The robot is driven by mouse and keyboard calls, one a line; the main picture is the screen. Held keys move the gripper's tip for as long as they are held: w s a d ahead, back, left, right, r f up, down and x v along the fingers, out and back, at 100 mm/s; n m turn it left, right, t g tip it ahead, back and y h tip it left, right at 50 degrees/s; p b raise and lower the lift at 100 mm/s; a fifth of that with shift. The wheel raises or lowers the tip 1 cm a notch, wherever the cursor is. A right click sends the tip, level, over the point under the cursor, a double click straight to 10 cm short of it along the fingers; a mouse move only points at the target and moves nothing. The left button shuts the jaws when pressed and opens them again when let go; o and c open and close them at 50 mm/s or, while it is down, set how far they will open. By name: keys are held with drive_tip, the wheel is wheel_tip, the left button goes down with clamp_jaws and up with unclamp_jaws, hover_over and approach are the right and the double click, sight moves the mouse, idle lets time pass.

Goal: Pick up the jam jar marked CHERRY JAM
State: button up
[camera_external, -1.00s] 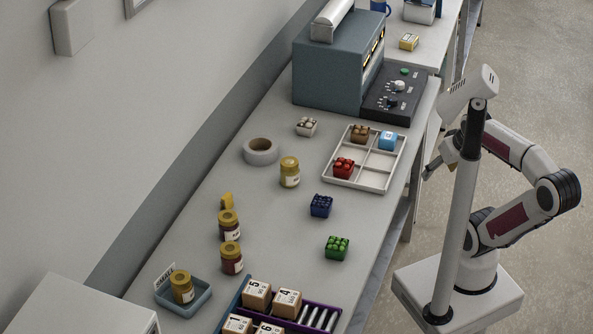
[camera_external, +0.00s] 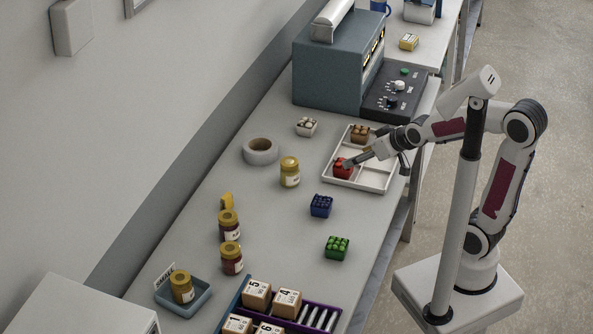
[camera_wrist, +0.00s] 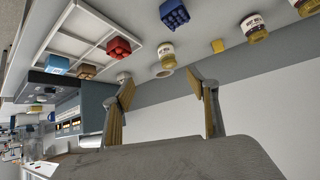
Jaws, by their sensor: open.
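Several jars with yellow-brown lids stand on the bench; their labels are too small for me to read, so I cannot tell which says CHERRY JAM. A pale yellow jar (camera_external: 290,176) stands alone left of the divided tray. Two jars with dark contents, a farther one (camera_external: 229,228) and a nearer one (camera_external: 232,264), stand close together at the left. Another jar (camera_external: 182,290) is in a blue-grey tray. The wrist view shows one jar (camera_wrist: 166,53) near the middle and another (camera_wrist: 254,28) at upper right. My gripper (camera_wrist: 165,84) is open and empty, above the divided tray.
The white divided tray (camera_external: 370,178) holds berry boxes, including a red one (camera_external: 342,167). Blue (camera_external: 321,206) and green (camera_external: 337,247) boxes, a tape roll (camera_external: 262,151) and a yellow item (camera_external: 227,200) stand on the bench. Numbered cartons (camera_external: 257,294) are in front.

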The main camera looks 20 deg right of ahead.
drive_tip(key=w+a+f+n+y, duration=0.1)
drive_tip(key=a, duration=0.5)
drive_tip(key=w+a+f+n+y, duration=0.1)
drive_tip(key=w+a+f, duration=0.1)
drive_tip(key=a, duration=0.4)
drive_tip(key=n+y, duration=0.5)
drive_tip(key=y, duration=0.2)
approach(237, 248)
drive_tip(key=x, duration=0.4)
drive_tip(key=shift+s+a+f, duration=0.15)
drive_tip(key=shift+s+a, duration=0.15)
drive_tip(key=shift+t+y, duration=0.3)
drive_tip(key=shift+x, duration=1.3)
drive_tip(key=shift+w, duration=0.1)
drive_tip(key=shift+w+x, duration=0.25)
drive_tip(key=shift+x, duration=2.3)
